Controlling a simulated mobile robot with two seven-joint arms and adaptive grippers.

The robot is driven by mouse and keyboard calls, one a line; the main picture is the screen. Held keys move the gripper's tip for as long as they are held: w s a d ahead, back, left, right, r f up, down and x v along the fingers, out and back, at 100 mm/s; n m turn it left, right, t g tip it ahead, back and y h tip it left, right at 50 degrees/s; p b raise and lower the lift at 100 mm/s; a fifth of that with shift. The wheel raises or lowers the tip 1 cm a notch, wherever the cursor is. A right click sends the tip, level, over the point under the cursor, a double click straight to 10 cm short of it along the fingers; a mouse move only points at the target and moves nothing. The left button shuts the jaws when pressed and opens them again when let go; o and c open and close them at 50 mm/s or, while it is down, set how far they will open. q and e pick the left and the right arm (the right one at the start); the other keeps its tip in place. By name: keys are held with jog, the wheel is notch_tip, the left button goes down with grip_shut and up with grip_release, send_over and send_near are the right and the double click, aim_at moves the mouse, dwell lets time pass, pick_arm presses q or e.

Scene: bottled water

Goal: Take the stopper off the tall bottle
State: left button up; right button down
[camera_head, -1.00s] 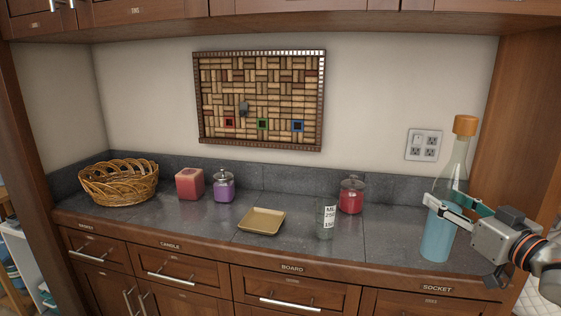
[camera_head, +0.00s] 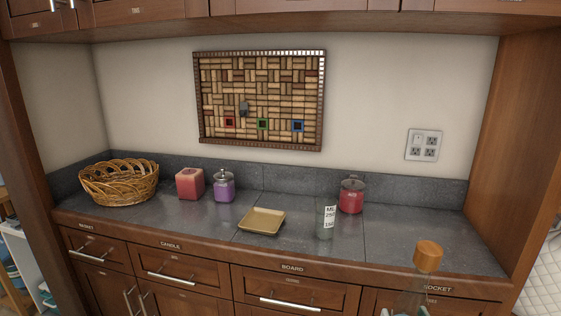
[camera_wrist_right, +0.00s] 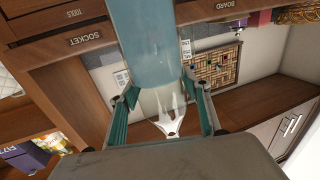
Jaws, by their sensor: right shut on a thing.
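The tall bottle (camera_head: 413,287) is at the bottom right of the head view, in front of the counter; its lower part is cut off by the frame. Its brown stopper (camera_head: 428,256) sits in the top of the neck. In the right wrist view the bottle (camera_wrist_right: 155,40) shows upside down, with a blue lower part and a clear part between the fingers. My right gripper (camera_wrist_right: 160,100) is shut on the bottle's body, a teal-lined finger on each side. Only its fingertips (camera_head: 404,313) show in the head view. The stopper is hidden in the wrist view. My left gripper is not in view.
The counter (camera_head: 400,235) has free room at its right end. A measuring glass (camera_head: 325,220), a red jar (camera_head: 351,196), a tan dish (camera_head: 262,221), a purple jar (camera_head: 224,188), a red candle (camera_head: 190,184) and a wicker basket (camera_head: 118,183) stand on it.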

jog(key=shift+s+a+f, duration=0.35)
jog(key=shift+s, duration=0.05)
